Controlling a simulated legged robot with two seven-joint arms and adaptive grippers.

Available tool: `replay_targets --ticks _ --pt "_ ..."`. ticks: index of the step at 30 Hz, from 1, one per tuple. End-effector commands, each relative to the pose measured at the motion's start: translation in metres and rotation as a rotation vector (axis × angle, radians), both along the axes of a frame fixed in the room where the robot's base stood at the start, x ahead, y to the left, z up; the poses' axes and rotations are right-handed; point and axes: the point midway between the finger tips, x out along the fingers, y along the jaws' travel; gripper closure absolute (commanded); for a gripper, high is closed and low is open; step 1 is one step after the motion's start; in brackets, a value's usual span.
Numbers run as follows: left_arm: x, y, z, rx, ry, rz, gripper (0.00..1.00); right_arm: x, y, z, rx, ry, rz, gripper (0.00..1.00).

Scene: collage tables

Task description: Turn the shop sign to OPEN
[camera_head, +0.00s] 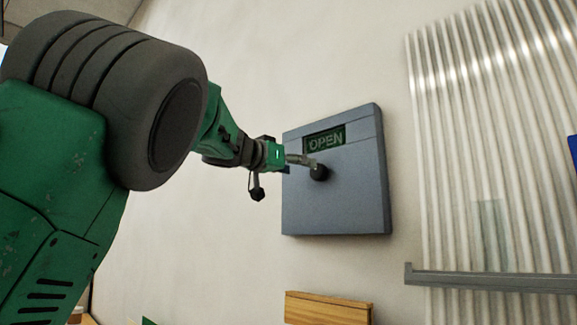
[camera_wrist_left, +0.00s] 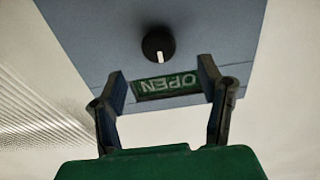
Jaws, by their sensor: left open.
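The shop sign is a blue-grey square box (camera_head: 345,205) on the wall, and its green window (camera_head: 325,140) reads OPEN. A round black knob (camera_head: 319,172) sits below the window. My left gripper (camera_head: 303,160) is in front of the box, close to the knob. In the left wrist view the sign appears upside down, with the knob (camera_wrist_left: 158,44) showing a white mark. There my left gripper (camera_wrist_left: 168,88) is open and empty, its fingers on either side of the OPEN window (camera_wrist_left: 166,86). The knob lies beyond the fingertips. My right gripper is not in view.
A corrugated translucent panel (camera_head: 480,130) stands right of the sign, with a grey rail (camera_head: 490,280) across its lower part. A wooden piece (camera_head: 328,309) is below the sign. The wall around the box is bare.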

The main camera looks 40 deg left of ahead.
Motion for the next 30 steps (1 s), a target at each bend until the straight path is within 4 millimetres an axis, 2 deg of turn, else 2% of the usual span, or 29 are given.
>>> replay_targets --ticks 3,9,30 --pt "-0.019 0.001 0.0 -0.001 0.0 0.0 0.39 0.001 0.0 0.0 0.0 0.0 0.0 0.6" --pt "-0.033 0.003 -0.001 0.0 0.001 0.0 0.39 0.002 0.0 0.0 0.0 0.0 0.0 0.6" --pt "-0.035 0.003 -0.001 0.0 0.0 0.0 0.39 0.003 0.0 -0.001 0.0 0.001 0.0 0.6"
